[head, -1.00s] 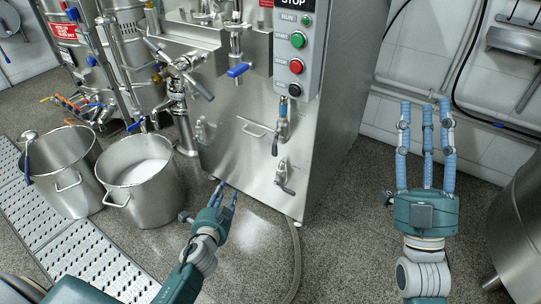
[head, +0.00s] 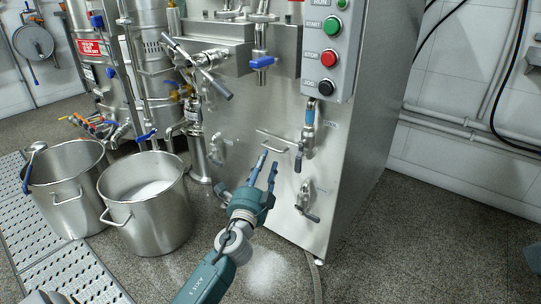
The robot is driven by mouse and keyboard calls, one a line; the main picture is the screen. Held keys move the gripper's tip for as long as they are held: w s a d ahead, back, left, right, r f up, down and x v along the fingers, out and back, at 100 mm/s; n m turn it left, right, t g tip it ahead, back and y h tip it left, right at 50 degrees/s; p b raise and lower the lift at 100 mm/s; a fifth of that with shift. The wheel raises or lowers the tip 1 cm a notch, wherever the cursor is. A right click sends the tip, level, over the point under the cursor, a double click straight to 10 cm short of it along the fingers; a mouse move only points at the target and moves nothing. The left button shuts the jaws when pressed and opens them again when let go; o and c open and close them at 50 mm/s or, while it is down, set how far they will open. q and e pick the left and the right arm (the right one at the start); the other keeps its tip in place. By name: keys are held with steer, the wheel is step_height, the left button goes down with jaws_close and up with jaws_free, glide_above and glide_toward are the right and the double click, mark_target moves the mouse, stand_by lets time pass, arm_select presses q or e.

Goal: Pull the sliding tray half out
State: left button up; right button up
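The panel looks flush, and no tray is seen standing out. My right gripper is out of view; only a teal sliver of my own body shows at the right edge.
Two steel pots (head: 150,215) (head: 65,190) stand at left beside a perforated floor grate (head: 45,262). A button box (head: 328,50) hangs above. The floor at right is clear.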

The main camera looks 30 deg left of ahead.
mark_target(274, 143)
arm_select(q)
steer(key=x, duration=0.6)
steer(key=shift+d+f+b, duration=0.1)
steer(key=shift+f+b, duration=0.05)
steer(key=shift+b, duration=0.25)
jaws_close()
